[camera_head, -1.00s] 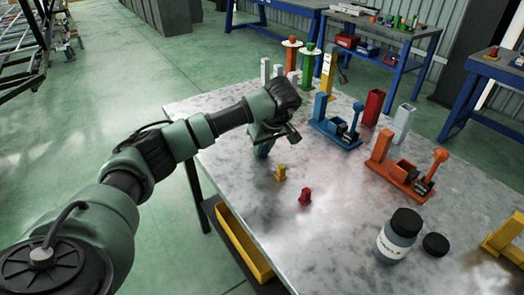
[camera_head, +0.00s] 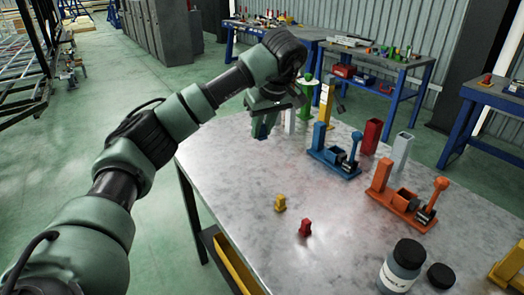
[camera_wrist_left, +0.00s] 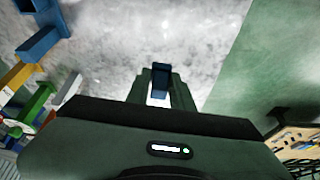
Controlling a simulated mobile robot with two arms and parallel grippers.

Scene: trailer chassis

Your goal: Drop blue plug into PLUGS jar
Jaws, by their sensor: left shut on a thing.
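My left gripper (camera_head: 264,118) is raised above the far left part of the table, shut on the blue plug (camera_head: 262,131). The plug hangs below the fingers; the left wrist view also shows it (camera_wrist_left: 160,78) between the fingertips, clear of the tabletop. A dark jar (camera_head: 401,268) with a white label stands upright at the near right of the table; the label's lettering is too small to read. A black lid (camera_head: 440,276) lies beside it. The gripper is far from the jar. My right gripper is not in view.
A yellow plug (camera_head: 280,203) and a red plug (camera_head: 305,228) stand on the grey table (camera_head: 240,185). Blue (camera_head: 333,158) and orange (camera_head: 402,208) fixtures stand along the right side. The middle front is mostly clear.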

